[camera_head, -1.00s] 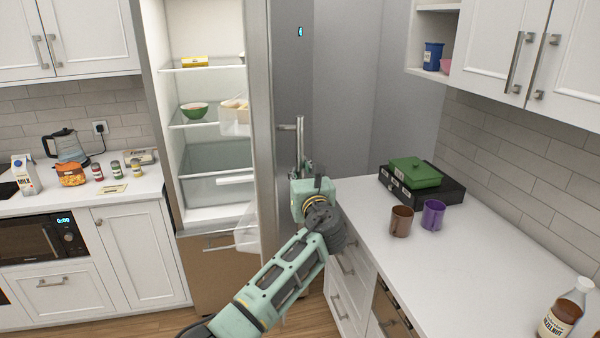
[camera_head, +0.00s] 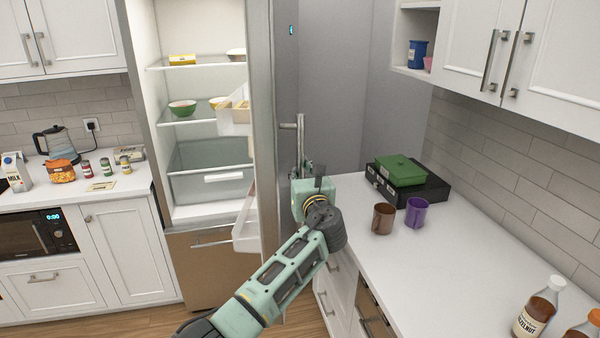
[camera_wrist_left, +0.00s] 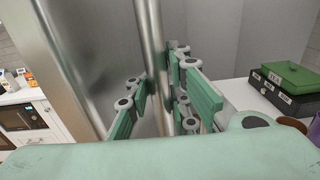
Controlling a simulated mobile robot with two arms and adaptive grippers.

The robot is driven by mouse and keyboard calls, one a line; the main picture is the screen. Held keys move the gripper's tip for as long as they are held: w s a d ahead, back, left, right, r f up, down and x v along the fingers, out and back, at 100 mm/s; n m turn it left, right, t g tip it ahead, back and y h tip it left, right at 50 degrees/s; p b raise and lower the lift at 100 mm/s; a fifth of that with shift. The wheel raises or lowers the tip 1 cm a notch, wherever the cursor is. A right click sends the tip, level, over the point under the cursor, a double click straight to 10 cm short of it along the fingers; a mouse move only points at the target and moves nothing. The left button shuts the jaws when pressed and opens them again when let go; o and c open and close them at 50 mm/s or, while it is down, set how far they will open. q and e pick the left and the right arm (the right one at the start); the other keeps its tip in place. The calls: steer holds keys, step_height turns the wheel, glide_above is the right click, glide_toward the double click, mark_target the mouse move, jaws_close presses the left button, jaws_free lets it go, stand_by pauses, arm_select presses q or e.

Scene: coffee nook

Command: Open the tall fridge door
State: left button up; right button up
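The tall fridge door (camera_head: 261,120) stands swung wide open, seen nearly edge-on in the head view, with the lit shelves of the fridge (camera_head: 205,95) showing to its left. Its vertical bar handle (camera_head: 300,140) is on the outer face. My left gripper (camera_head: 303,172) is at the lower part of this handle. In the left wrist view the handle (camera_wrist_left: 155,50) runs down between the green finger pads of the left gripper (camera_wrist_left: 165,100). The pads stand apart, and I see a gap beside the bar. My right gripper is in neither view.
A white counter (camera_head: 440,265) lies right of the door, with a brown mug (camera_head: 383,218), a purple mug (camera_head: 416,212) and a black box (camera_head: 425,188) under a green container (camera_head: 401,170).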

arm_select(q)
steer(key=o, duration=0.4)
steer(key=shift+s+d+r, duration=0.1)
steer(key=shift+s+r, duration=0.1)
steer(key=shift+s, duration=0.05)
steer(key=shift+c, duration=0.2)
steer(key=shift+o, duration=0.2)
steer(key=shift+r, duration=0.1)
steer(key=shift+w, duration=0.1)
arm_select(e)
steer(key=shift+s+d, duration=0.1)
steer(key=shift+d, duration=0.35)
arm_select(q)
steer(key=v, duration=1.2)
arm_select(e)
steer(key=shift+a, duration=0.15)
